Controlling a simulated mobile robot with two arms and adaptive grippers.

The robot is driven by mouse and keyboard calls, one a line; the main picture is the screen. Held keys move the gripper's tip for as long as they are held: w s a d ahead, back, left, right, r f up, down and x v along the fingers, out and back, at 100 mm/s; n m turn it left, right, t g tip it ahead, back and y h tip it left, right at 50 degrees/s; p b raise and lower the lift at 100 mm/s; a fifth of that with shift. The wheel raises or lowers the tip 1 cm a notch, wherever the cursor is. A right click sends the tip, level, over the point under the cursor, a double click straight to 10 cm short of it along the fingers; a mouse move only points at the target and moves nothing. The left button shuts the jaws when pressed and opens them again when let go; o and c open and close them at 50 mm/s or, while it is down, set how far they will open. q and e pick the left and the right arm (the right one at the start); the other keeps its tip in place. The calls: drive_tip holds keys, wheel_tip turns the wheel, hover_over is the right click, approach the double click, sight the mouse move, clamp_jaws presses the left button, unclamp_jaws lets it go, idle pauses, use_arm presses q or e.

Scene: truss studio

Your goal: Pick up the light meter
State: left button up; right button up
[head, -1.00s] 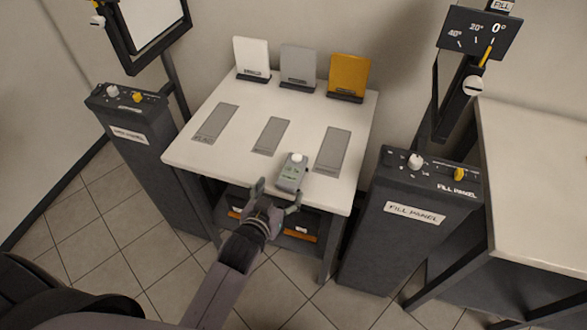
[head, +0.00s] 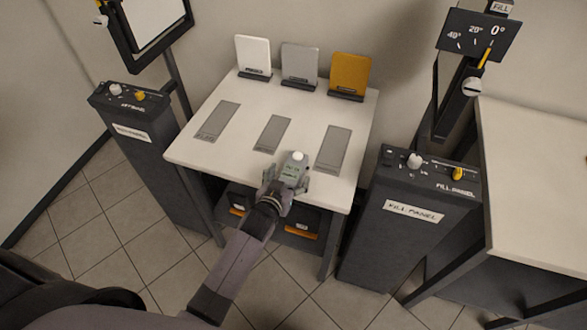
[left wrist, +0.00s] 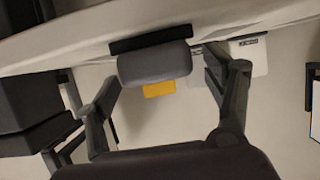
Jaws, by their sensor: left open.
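The light meter (head: 297,160), a small grey-green device with a white dome on top, lies at the front edge of the white table, between the middle and right grey strips. My left gripper (head: 287,184) is at its near end, fingers spread on either side and open. In the left wrist view the meter (left wrist: 155,66) is a grey rounded block between the two open fingers (left wrist: 162,72); the fingers do not appear closed on it. The meter's near part is partly hidden by the gripper in the head view. My right gripper is not in view.
White, grey and orange cards (head: 349,73) stand along the back of the table (head: 225,165). A dark control pedestal (head: 140,125) stands to the left and the fill panel (head: 412,205) to the right. A shelf with dark boxes is under the table.

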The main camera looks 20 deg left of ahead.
use_arm(q)
drive_tip(key=c, duration=1.3)
drive_tip(key=shift+c, duration=0.2)
